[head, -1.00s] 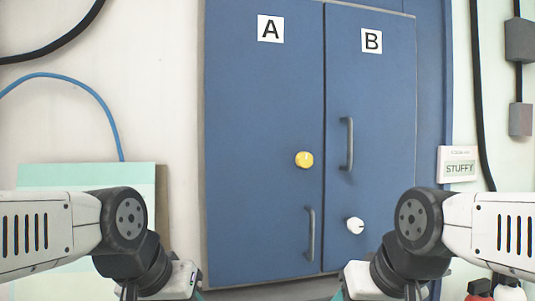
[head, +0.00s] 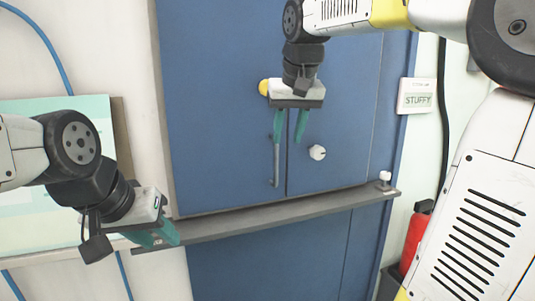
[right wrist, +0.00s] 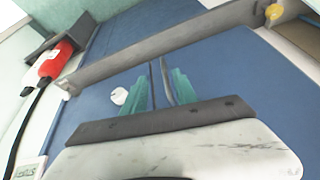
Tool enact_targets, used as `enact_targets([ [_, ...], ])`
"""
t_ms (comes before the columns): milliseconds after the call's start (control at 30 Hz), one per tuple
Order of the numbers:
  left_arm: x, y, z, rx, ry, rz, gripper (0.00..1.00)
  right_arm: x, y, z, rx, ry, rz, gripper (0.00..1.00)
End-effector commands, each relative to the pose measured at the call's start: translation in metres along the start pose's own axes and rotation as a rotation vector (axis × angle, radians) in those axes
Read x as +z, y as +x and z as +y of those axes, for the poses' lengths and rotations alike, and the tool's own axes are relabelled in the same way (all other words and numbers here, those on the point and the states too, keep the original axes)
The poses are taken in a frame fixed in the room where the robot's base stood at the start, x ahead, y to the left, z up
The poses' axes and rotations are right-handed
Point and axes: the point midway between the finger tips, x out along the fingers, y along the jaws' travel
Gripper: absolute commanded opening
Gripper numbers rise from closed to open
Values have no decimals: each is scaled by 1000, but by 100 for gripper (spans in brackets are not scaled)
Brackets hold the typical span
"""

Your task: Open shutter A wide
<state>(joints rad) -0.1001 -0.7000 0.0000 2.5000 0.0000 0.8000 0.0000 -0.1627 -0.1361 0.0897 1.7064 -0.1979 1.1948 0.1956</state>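Shutter A (head: 215,110) is the blue left door in the head view; it looks closed, and its letter is out of view. Its grey upright handle (head: 276,165) sits near the seam, with its upper part behind my right gripper (head: 289,138). That gripper points down with its teal fingers apart. In the right wrist view, the handle bar (right wrist: 166,80) shows between my right gripper's fingers (right wrist: 163,92); I cannot tell if they touch it. A yellow knob (head: 264,87) is partly hidden by that gripper. My left gripper (head: 165,236) is low at the left, its opening unclear.
Shutter B (head: 345,110), with a white knob (head: 317,152), is closed at the right. A grey ledge (head: 290,216) runs below both doors, with a white knob (head: 384,177) at its right end. A red extinguisher (head: 415,238) stands far right.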

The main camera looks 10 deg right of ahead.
Motion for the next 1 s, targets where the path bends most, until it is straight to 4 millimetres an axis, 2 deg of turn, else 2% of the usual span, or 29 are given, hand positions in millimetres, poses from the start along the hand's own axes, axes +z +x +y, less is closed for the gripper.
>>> enact_targets([
  [33,0,0,0,0,0,0,36,-18,1,-4,8,1,-9,34],
  [100,0,0,0,0,0,0,36,-34,0,-6,20,7,-18,34],
  [233,0,0,0,0,0,0,36,-49,1,-8,33,14,-26,34],
  [367,0,0,0,0,0,0,36,-50,10,-8,35,17,-28,34],
  [800,0,0,0,0,0,0,36,-47,92,-5,34,17,-30,34],
  [1000,0,0,0,0,0,0,36,-47,114,-5,34,16,-28,34],
])
